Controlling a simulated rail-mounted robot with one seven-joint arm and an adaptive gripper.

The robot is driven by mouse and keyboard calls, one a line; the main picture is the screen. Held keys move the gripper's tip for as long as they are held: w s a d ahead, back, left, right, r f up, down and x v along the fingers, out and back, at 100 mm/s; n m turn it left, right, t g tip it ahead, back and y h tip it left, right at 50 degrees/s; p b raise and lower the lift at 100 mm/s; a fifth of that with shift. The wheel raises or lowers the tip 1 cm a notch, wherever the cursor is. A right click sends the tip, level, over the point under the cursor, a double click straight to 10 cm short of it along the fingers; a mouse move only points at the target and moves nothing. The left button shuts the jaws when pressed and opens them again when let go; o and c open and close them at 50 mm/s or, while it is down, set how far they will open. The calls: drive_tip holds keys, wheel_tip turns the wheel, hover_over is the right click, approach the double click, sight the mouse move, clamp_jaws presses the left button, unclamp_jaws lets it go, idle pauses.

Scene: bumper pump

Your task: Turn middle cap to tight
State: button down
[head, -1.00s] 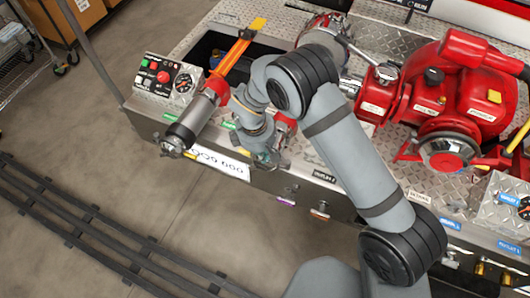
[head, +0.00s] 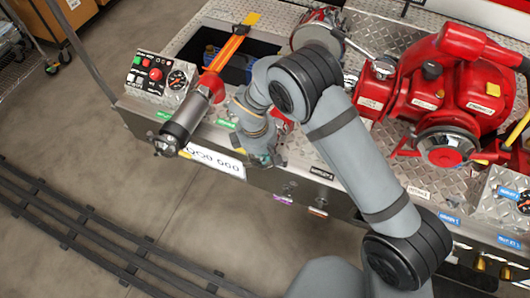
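My gripper (head: 268,155) is at the front edge of the metal bumper, in front of a small red part (head: 282,126) that shows only partly behind it. My wrist and arm hide most of that spot. I cannot make out the middle cap itself. The fingers are small and seen from above and behind, so I cannot tell whether they are open or touching anything. To the left, a silver cylinder (head: 185,122) with a red collar sticks out over the bumper's front edge.
A red pump (head: 458,95) stands on the diamond-plate deck at right. A control panel (head: 160,75) with a gauge is at left, beside an open compartment (head: 238,68) crossed by an orange bar (head: 226,50). The floor (head: 240,245) in front is clear, with dark rails at left.

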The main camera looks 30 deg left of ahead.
drive_tip(key=shift+w+d+f, duration=0.1)
drive_tip(key=shift+d+f, duration=0.05)
drive_tip(key=shift+d, duration=0.2)
wheel_tip(320, 180, up, 13)
drive_tip(key=s+a, duration=0.2)
drive_tip(key=shift+s+a+b, duration=0.35)
drive_tip(key=shift+s+b, duration=0.05)
drive_tip(key=shift+b, duration=0.05)
wheel_tip(320, 180, down, 13)
drive_tip(key=w+d+p, duration=0.1)
drive_tip(key=w+d, duration=0.1)
drive_tip(key=shift+w, duration=0.3)
drive_tip(key=shift+d, duration=0.15)
